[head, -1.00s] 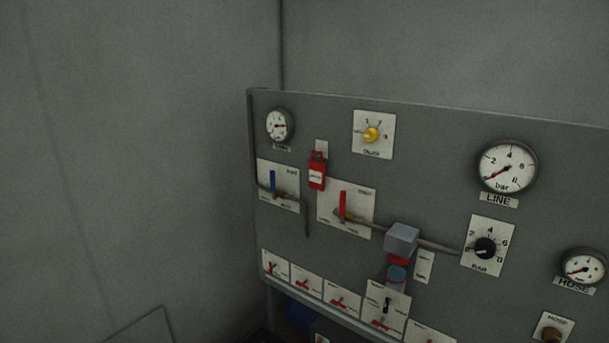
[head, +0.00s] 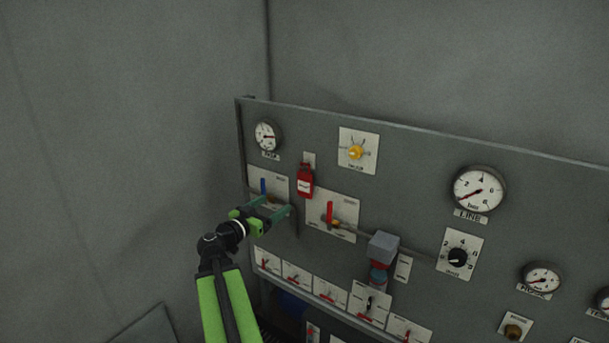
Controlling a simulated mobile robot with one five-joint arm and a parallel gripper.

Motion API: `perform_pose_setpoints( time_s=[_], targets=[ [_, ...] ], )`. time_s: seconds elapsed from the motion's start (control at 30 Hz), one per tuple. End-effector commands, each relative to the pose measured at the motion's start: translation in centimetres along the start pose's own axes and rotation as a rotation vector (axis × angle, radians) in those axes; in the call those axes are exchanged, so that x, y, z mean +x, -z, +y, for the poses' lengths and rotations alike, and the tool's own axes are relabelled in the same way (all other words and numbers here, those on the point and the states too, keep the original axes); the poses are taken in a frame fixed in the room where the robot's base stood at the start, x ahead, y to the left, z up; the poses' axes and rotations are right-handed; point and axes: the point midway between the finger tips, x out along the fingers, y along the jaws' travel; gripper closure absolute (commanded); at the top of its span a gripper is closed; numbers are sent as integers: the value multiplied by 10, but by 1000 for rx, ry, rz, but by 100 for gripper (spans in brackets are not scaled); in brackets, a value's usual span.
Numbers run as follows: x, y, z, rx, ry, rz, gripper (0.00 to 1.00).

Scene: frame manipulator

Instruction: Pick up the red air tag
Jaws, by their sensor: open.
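The red air tag (head: 304,182) hangs on the upper left part of the grey panel, with a white label on its front. It hangs just below a small pale plate (head: 309,159). My gripper (head: 281,207) is open and empty, with its green fingers pointing right toward the panel. It is below and to the left of the tag, in front of the plate with the blue lever. The fingers do not appear to touch the tag.
A red lever (head: 330,214) stands right of the tag. A yellow knob (head: 355,153) and a gauge (head: 266,136) are above. A grey block (head: 383,247) juts out at lower right. Open space lies left of the panel.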

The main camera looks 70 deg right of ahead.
Motion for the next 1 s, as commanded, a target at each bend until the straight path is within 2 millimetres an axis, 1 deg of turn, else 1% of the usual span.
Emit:
perform_pose_setpoints(
  time_s=[0.03,0.17,0.27,0.5,0.6,0.7,0.93,1.0],
  targets=[
    [3,4,2,5,-1,11,20],
    [8,3,1,8,-1,13,20],
    [27,3,0,7,-4,12,20],
    [89,3,0,6,-4,11,20],
    [109,3,0,6,-3,11,20],
    [120,3,-1,6,0,11,20],
    [126,3,0,6,0,11,20],
    [132,2,-1,6,-1,11,20]
  ],
)
